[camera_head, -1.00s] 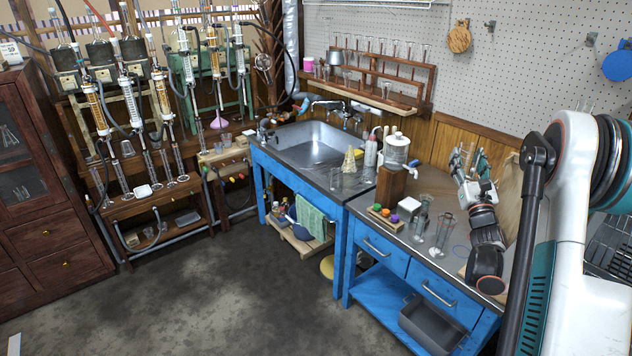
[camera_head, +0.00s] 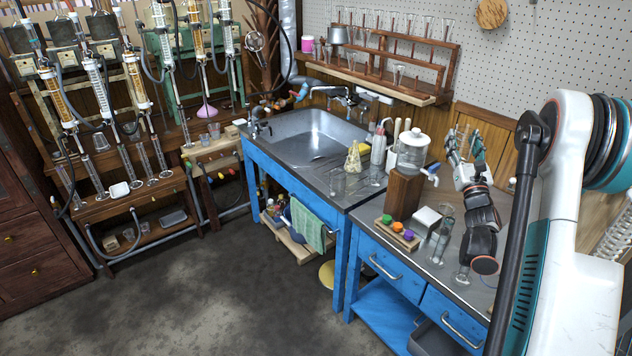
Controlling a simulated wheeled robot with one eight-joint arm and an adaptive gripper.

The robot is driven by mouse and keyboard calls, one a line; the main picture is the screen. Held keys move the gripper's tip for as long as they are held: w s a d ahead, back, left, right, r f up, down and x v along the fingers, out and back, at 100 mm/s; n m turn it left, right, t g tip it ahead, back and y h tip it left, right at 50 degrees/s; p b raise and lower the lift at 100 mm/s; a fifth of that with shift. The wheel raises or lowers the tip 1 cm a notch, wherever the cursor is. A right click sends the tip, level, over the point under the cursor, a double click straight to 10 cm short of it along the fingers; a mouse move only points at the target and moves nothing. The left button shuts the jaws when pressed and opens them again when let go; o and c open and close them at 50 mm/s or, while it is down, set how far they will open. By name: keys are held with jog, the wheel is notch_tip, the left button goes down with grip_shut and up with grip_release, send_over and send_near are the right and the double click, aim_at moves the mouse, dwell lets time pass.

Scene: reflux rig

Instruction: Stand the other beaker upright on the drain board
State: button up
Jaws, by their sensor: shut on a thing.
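My gripper (camera_head: 464,148) is raised above the right-hand end of the steel bench, right of the white-topped dispenser. It is shut on a clear glass thing that looks like the beaker; its outline is faint against the wood panel, and I cannot tell its tilt. The drain board (camera_head: 318,181) is the ridged steel area right of the sink.
A dispenser jar (camera_head: 413,151) on a wooden block (camera_head: 403,193) stands between my gripper and the drain board. A wash bottle (camera_head: 378,150) and a pale cone-shaped rack (camera_head: 353,160) stand behind the board. Tall glassware (camera_head: 442,235) and a tray of coloured stoppers (camera_head: 397,234) are at the front.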

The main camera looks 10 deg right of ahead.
dwell(0.3)
notch_tip(320, 180, up, 2)
jog(key=p, duration=0.2)
jog(key=shift+r+p, duration=0.2)
jog(key=shift+p, duration=0.1)
